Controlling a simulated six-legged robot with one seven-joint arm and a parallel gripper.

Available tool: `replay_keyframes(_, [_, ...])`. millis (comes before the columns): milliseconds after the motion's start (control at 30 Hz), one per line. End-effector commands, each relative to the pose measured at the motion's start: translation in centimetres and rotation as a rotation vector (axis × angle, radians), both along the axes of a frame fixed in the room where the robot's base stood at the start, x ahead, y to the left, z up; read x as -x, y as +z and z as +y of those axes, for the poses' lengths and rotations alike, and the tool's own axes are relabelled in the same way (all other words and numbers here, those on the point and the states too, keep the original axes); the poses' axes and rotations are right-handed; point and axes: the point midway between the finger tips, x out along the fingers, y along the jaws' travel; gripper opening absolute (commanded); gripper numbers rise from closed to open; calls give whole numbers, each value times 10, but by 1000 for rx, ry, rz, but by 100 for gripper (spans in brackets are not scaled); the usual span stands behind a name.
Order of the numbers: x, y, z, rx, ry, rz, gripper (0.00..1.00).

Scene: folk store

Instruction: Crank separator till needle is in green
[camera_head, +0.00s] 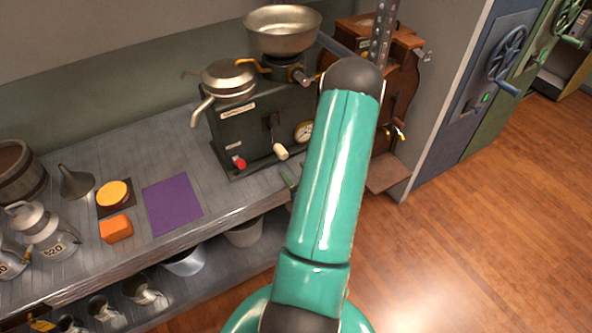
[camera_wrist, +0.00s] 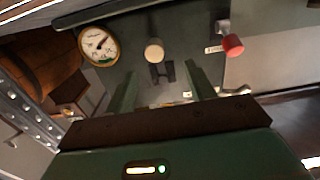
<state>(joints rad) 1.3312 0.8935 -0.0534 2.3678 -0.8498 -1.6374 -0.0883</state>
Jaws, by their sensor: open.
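The separator (camera_head: 258,128) is a dark box on the grey counter, with a metal bowl on top and a spouted pot on its left. Its crank (camera_head: 279,150) has a pale knob and hangs down the front; the knob (camera_wrist: 154,50) also shows in the wrist view. My gripper (camera_wrist: 163,88) is open and empty, fingers either side of the crank's line, apart from the knob.
A red knob (camera_head: 239,163) is on the separator's front, left of the crank. A purple mat (camera_head: 172,204), orange block (camera_head: 116,229), funnel (camera_head: 76,182) and milk cans (camera_head: 47,232) stand on the counter's left. A brown wooden machine (camera_head: 399,80) is close at right. Open floor lies right.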

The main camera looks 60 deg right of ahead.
Motion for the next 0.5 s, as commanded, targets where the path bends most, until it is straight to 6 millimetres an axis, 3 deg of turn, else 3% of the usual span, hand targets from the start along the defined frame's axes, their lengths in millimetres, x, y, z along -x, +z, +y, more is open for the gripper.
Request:
replay_keyframes(100, [15, -5, 1, -4, -17, -46, 55])
replay_keyframes(200, [16, -5, 1, -1, -18, -55, 55])
replay_keyframes(500, [-5, -4, -13, 0, -17, -52, 55])
